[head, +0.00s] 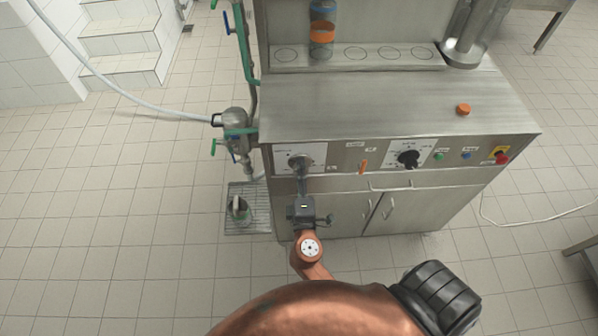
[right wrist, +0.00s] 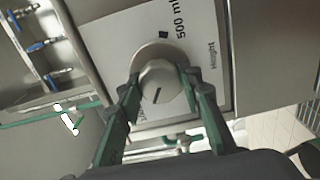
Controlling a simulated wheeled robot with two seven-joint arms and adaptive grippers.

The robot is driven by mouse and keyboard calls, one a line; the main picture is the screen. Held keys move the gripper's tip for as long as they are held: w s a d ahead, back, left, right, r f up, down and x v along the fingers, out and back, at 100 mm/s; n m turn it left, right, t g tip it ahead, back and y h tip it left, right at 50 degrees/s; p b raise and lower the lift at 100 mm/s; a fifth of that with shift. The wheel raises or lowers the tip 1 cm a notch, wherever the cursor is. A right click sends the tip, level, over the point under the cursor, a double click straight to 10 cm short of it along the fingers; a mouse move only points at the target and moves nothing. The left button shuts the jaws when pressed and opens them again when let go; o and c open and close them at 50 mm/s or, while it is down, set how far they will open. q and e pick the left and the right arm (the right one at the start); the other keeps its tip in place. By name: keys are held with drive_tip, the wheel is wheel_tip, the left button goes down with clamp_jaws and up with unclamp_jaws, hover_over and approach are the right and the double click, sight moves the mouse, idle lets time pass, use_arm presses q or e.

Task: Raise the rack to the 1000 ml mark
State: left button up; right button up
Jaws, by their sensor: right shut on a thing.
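The height knob (head: 300,161) is a round grey dial on a white plate at the left of the machine's front panel. My right gripper (head: 301,180) is at this knob. In the right wrist view the gripper's green-sided fingers (right wrist: 160,88) are shut on the knob (right wrist: 158,82), one on each side. A short black line shows on the knob's face. The plate (right wrist: 205,80) reads "500 ml" and "Height"; another label is partly covered, and no 1000 ml mark is readable. A metal shelf with several circles (head: 400,54), perhaps the rack, is at the machine's back. My left gripper is not in view.
An orange and blue bottle (head: 321,35) stands on the shelf. A black dial (head: 408,158), buttons and a red stop button (head: 502,158) are right of the knob. Valves and a hose (head: 236,130) lie left. An orange cap (head: 463,109) lies on the top.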

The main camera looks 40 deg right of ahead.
drive_tip(key=shift+m, duration=0.4)
drive_tip(key=o, duration=1.2)
drive_tip(key=shift+c, duration=0.2)
drive_tip(key=shift+s, duration=0.1)
drive_tip(key=v, duration=1.2)
